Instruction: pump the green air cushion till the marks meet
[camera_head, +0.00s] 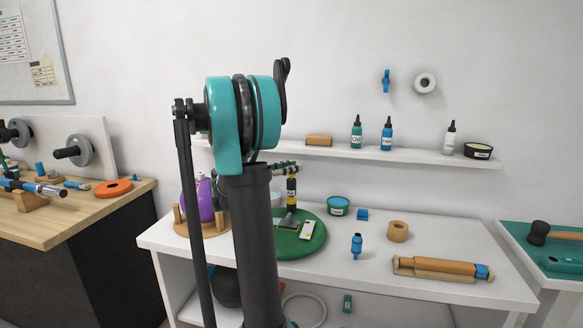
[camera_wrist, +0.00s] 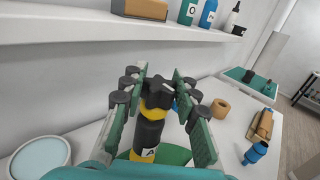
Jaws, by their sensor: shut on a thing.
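The green air cushion (camera_head: 312,244) is a round disc on the white table, partly hidden by my arm. A small white and yellow plate (camera_head: 308,230) lies on it; I cannot make out any marks. A black and yellow pump (camera_head: 291,190) stands upright over the cushion. In the wrist view the pump (camera_wrist: 149,132) has yellow bands, a label with "A" and a black knob on top (camera_wrist: 156,92). My gripper (camera_wrist: 159,79) is around the knob from both sides and is shut on it. The cushion's edge (camera_wrist: 176,155) shows below the pump.
A purple round thing (camera_head: 199,203) stands left of my arm. To the right are a green tub (camera_head: 338,206), a blue bottle (camera_head: 356,246), a tan roll (camera_head: 398,232) and a wooden roller (camera_head: 440,268). A wall shelf (camera_head: 340,151) with bottles runs behind.

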